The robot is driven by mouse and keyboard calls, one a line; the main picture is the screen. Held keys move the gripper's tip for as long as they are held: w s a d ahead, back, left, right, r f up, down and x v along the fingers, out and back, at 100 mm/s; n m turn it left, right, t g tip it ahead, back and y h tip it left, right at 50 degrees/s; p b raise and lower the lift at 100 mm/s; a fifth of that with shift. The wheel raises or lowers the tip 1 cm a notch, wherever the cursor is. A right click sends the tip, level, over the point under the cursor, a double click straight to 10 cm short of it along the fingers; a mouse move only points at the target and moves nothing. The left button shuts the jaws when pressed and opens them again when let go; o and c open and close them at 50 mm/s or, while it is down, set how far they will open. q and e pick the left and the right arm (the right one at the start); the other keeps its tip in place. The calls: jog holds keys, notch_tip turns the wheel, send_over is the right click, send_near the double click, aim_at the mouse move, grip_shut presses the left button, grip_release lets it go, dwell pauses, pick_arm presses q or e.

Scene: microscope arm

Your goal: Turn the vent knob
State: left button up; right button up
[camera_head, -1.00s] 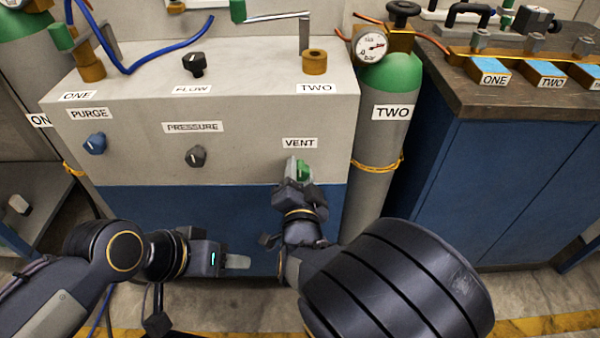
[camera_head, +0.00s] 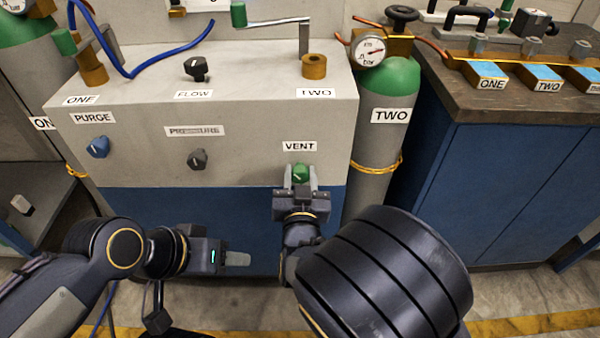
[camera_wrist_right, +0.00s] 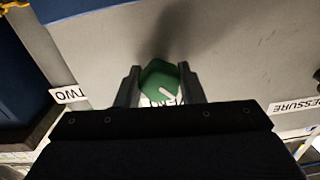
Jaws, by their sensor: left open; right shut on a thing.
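The green vent knob (camera_head: 300,173) is on the front of the grey cabinet, just under the VENT label (camera_head: 299,146). My right gripper (camera_head: 300,180) is at the knob with one finger on each side, shut on it. The right wrist view shows the green knob (camera_wrist_right: 160,80) between the two fingers (camera_wrist_right: 160,86), with a pale mark line running at a slant on its face. My left gripper (camera_head: 236,259) is low in front of the cabinet's blue lower part, away from the knob, with nothing visible in it.
The blue purge knob (camera_head: 98,147) and dark pressure knob (camera_head: 197,159) are further left on the same panel. A grey gas cylinder (camera_head: 374,150) with a green top stands right of the cabinet. A blue bench (camera_head: 500,185) is beyond it.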

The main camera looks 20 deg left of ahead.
jog(key=n+p, duration=0.2)
jog(key=n, duration=0.3)
jog(key=shift+r+n, duration=0.1)
jog(key=shift+n, duration=0.2)
jog(key=shift+n+p, duration=0.8)
jog(key=shift+n, duration=1.2)
jog(key=o, duration=1)
jog(key=shift+s, duration=0.1)
jog(key=v, duration=0.7)
jog(key=shift+s+p, duration=0.35)
